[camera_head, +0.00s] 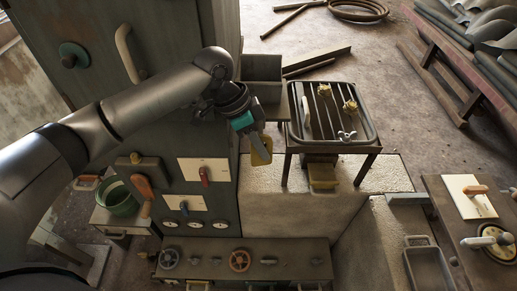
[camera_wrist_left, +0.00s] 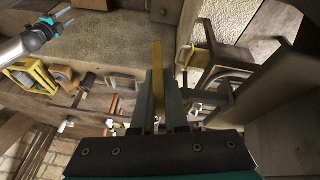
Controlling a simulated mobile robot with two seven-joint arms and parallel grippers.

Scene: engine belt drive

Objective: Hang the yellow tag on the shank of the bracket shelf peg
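My left gripper (camera_head: 252,137) is in front of the upper right part of the dark cabinet, shut on the yellow tag (camera_head: 262,153). The tag hangs out past the fingertips, clear of the rack to its right. In the left wrist view the tag (camera_wrist_left: 158,72) shows nearly edge-on as a thin yellow strip between the fingers (camera_wrist_left: 161,105). I cannot pick out the bracket shelf peg with certainty. My right gripper (camera_wrist_left: 66,15) shows small at the upper left of the left wrist view, too small to tell its state.
A black grate stand (camera_head: 355,130) with yellow pieces and a wing nut stands right of the tag. A grey open bin (camera_head: 262,68) is behind the gripper. A panel of switches and gauges (camera_head: 196,223) is below. A green bucket (camera_head: 120,200) stands at the lower left.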

